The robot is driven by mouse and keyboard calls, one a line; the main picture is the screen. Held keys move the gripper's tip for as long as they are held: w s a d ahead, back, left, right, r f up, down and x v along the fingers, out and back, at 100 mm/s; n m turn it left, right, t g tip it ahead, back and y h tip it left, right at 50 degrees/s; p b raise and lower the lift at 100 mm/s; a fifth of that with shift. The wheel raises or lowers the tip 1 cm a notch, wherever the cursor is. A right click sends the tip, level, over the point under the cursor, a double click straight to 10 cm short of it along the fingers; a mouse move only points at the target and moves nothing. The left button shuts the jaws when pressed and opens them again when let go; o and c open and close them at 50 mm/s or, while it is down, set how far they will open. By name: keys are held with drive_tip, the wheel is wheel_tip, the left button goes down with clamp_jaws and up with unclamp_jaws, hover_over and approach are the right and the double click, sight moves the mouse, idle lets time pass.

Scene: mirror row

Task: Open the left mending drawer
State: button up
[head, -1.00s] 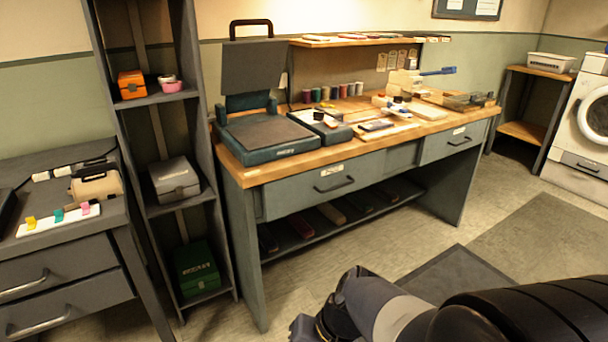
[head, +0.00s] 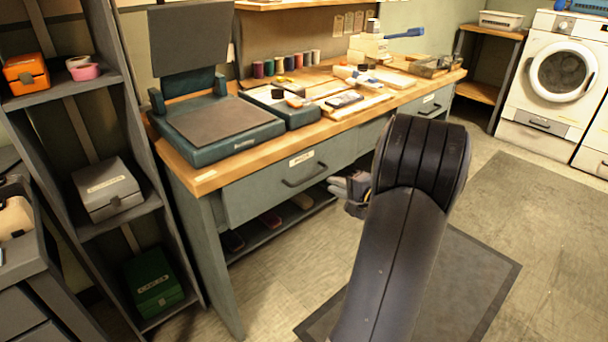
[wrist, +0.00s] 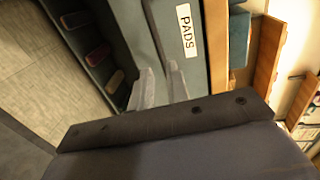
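The left mending drawer (head: 265,190) is a grey-green front under the left part of the wooden bench top, with a white label and a dark bar handle (head: 305,176). It looks shut. In the wrist view the drawer front (wrist: 190,72) appears turned on its side, with its label reading PADS (wrist: 187,31). My gripper (head: 340,188) is just right of and slightly below the handle in the head view, partly hidden behind my arm. In the wrist view my gripper's two pale fingers (wrist: 161,84) stand apart with nothing seen between them. The handle is not clear there.
A low shelf (head: 285,222) with several dark and coloured items runs under the drawer. A teal press (head: 215,130) stands on the bench above. A tall shelf unit (head: 130,175) is close at left. The floor (head: 275,275) in front is clear.

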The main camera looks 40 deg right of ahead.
sight(313, 177)
drive_tip(key=b+x, duration=0.1)
drive_tip(key=x, duration=0.9)
drive_tip(key=shift+a, duration=0.15)
drive_tip(key=shift+c, duration=0.5)
clamp_jaws()
